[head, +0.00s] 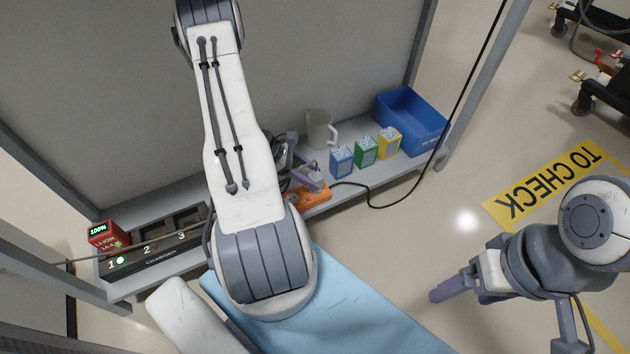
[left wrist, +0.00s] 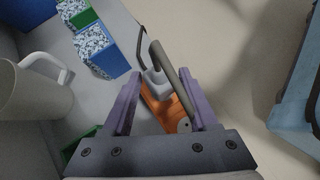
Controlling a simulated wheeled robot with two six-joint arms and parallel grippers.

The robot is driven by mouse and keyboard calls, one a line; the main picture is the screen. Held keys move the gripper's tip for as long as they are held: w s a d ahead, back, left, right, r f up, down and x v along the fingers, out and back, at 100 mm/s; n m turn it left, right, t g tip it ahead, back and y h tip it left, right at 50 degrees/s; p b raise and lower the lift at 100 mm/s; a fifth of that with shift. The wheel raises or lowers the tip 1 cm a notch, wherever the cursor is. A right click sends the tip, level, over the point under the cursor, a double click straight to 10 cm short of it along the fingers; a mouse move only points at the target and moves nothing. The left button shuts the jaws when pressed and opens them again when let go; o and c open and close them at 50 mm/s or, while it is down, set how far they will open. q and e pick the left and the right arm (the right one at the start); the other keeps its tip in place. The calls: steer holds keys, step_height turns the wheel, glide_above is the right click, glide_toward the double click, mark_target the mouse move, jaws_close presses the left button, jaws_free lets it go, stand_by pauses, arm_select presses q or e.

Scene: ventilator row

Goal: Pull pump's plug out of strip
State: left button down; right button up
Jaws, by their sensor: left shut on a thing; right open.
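The orange power strip (head: 312,198) lies on the grey shelf, partly hidden behind my left arm; it also shows in the left wrist view (left wrist: 182,122). A pale grey plug (left wrist: 157,84) with a thick grey cord (left wrist: 175,75) is over the strip's end. It also shows in the head view (head: 317,179). My left gripper (left wrist: 158,82) has its purple fingers on either side of this plug and is shut on it. Whether the plug's pins are in the strip cannot be told. My right gripper (head: 452,291) is open and empty over the floor at the right.
A grey mug (head: 319,128), blue, green and yellow boxes (head: 365,152) and a blue bin (head: 410,120) stand on the shelf. A black cable (head: 400,200) runs from near the strip to the right. A charger (head: 160,262) is at left; a light-blue surface (head: 350,310) lies in front.

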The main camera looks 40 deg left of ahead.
mark_target(311, 176)
arm_select(q)
steer(key=shift+r+p, duration=1.65)
steer(key=shift+r, duration=0.3)
